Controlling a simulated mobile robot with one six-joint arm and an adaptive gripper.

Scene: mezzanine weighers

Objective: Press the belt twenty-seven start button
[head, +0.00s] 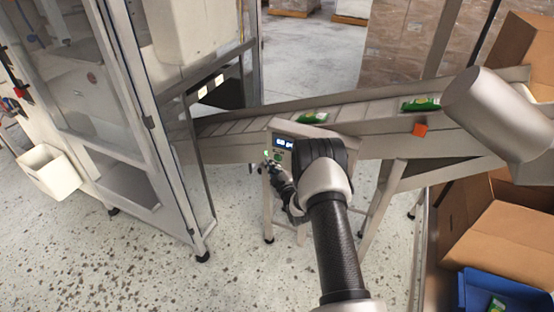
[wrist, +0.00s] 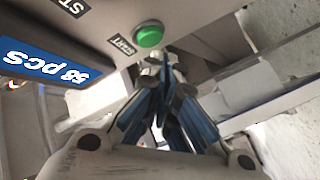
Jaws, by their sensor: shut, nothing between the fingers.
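The start button is a round green button (wrist: 149,36) on a grey control box, beside a label reading START (wrist: 122,46), in the wrist view. The grey control box (head: 312,131) with its lit display (head: 284,143) stands by the inclined belt in the head view. My gripper (wrist: 164,62) is shut and empty, its tips close to the green button, slightly below and right of it in the picture. I cannot tell whether they touch. In the head view my gripper (head: 273,170) is in front of the box, and my arm covers the box's right part.
A blue display (wrist: 44,65) reads 58 pcs, upside down. A partly cut-off label (wrist: 75,6) starts with ST. Green packs (head: 312,117) lie on the belt (head: 352,112). A glazed machine frame (head: 165,180) stands left. Cardboard boxes (head: 500,240) and a blue crate (head: 470,290) are right.

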